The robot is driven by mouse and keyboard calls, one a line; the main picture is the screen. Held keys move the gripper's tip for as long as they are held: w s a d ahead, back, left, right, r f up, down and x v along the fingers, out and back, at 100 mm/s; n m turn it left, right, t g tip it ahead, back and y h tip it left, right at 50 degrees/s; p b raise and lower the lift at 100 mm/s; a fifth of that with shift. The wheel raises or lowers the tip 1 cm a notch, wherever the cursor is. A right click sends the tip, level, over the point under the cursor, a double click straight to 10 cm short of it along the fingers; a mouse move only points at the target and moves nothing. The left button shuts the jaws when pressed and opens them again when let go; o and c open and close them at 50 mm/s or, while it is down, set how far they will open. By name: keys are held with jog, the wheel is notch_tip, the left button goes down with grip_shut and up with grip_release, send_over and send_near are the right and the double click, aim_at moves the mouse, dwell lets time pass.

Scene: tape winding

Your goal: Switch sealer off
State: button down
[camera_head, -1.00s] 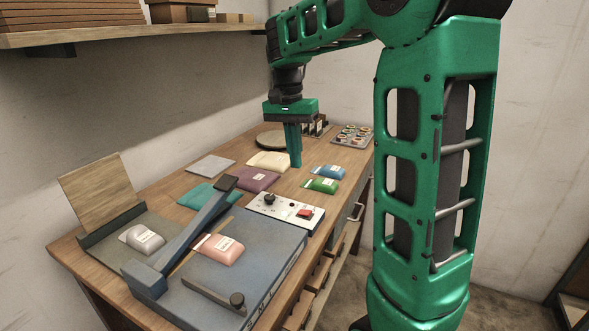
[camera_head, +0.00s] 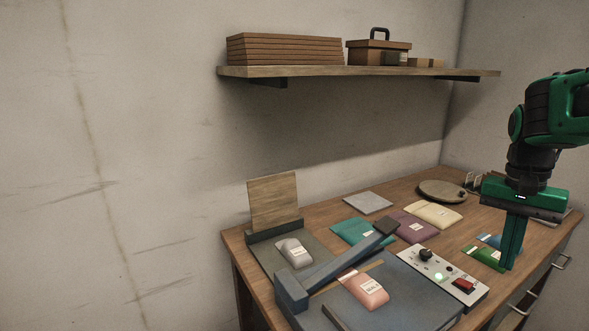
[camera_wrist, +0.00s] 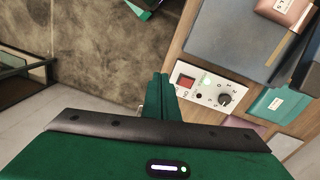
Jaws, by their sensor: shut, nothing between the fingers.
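The sealer (camera_head: 405,290) is a blue-grey machine on the bench with a long blue sealing arm (camera_head: 345,265) raised at a slant across it. Its white control panel (camera_head: 450,273) carries a black knob (camera_head: 425,254), a glowing green light (camera_head: 438,276) and a red switch (camera_head: 464,285). The wrist view also shows the red switch (camera_wrist: 186,82), the green light (camera_wrist: 206,79) and the knob (camera_wrist: 225,99). My gripper (camera_head: 508,266) is shut and empty, pointing down above the bench, right of the panel in the head view. In the wrist view its fingertips (camera_wrist: 160,76) appear left of the switch, apart from it.
A pink pouch (camera_head: 364,291) lies on the sealer and a grey pouch (camera_head: 294,252) on a tray with an upright wooden board (camera_head: 273,203). Teal, purple, cream and green pouches lie behind. A shelf (camera_head: 360,73) with boxes hangs above. Drawer handles (camera_head: 519,309) stick out at the front.

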jog(key=c, duration=2.4)
grip_release()
jog(key=s+f+n, duration=0.1)
jog(key=s+f, duration=0.1)
jog(key=s, duration=0.3)
jog(key=s+a+f+n, duration=0.1)
jog(key=s+f, duration=0.2)
jog(key=s, duration=0.3)
jog(key=s+a+f+n, duration=0.1)
jog(key=s+f, duration=0.1)
jog(key=s, duration=0.3)
jog(key=shift+s+f+t+y, duration=0.2)
jog(key=shift+f+t+y, duration=0.1)
jog(key=shift+y, duration=0.1)
jog(key=shift+c, duration=0.2)
jog(key=o, duration=0.9)
jog(key=shift+s+a+f+n, duration=0.15)
jog(key=shift+s+f+n, duration=0.1)
jog(key=shift+n, duration=0.05)
notch_tip(320, 180, up, 6)
jog(key=n, duration=1.2)
send_over(459, 280)
notch_tip(459, 280, down, 10)
jog(key=shift+f, duration=0.25)
